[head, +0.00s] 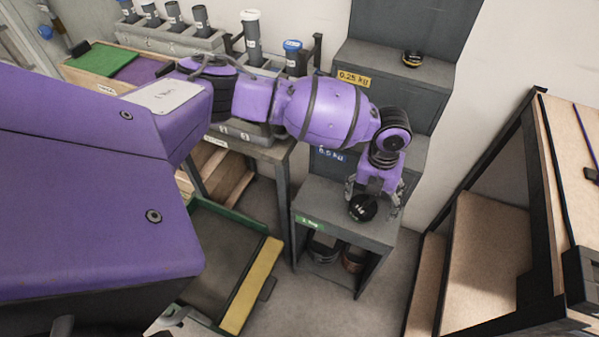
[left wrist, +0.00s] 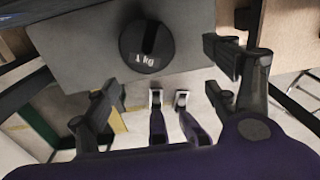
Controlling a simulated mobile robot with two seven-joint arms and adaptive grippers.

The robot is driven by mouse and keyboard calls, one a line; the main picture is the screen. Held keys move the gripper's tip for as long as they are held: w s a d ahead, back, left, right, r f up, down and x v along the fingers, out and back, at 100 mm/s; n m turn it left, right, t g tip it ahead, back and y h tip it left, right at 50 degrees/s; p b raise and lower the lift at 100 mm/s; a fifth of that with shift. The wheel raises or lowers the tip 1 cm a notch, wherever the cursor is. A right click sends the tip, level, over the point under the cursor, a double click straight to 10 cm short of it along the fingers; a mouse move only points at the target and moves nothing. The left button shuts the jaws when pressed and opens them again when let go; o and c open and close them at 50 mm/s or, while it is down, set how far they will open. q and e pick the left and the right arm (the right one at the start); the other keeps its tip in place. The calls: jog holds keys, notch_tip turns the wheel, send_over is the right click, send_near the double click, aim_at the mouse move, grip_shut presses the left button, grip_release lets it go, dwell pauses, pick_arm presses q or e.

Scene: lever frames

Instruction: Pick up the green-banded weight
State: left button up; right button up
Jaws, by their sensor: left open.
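A round black weight (head: 362,208) marked 1 kg sits on the lowest step of a grey stepped stand (head: 325,207). That step has a green label on its front edge. The weight also shows in the left wrist view (left wrist: 146,45), with a raised bar across its top; I cannot make out a green band. My left gripper (head: 373,204) is open and points down just above the weight, its fingers to either side in the head view. In the left wrist view the left gripper (left wrist: 165,80) is empty, with the weight beyond its fingertips. My right gripper is not in view.
A smaller weight with a yellow band (head: 413,58) sits on the top step, above a yellow 0.25 kg label. The middle step has a blue label. Dark items lie under the lowest step. A wooden bench (head: 572,150) stands right; a green-edged tray (head: 215,255) is below left.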

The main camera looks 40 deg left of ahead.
aim_at(364, 202)
pick_arm(q)
jog(key=shift+m+y, duration=0.3)
jog(key=shift+m, duration=0.1)
jog(key=f, duration=0.2)
jog(key=a+f, duration=0.1)
jog(key=f, duration=0.1)
jog(key=w+a+f, duration=0.1)
jog(key=shift+w+f, duration=0.1)
jog(key=shift+f, duration=0.3)
jog(key=shift+c, duration=0.2)
jog(key=shift+r, duration=0.1)
grip_shut()
jog(key=shift+w+r, duration=0.1)
jog(key=shift+w, duration=0.05)
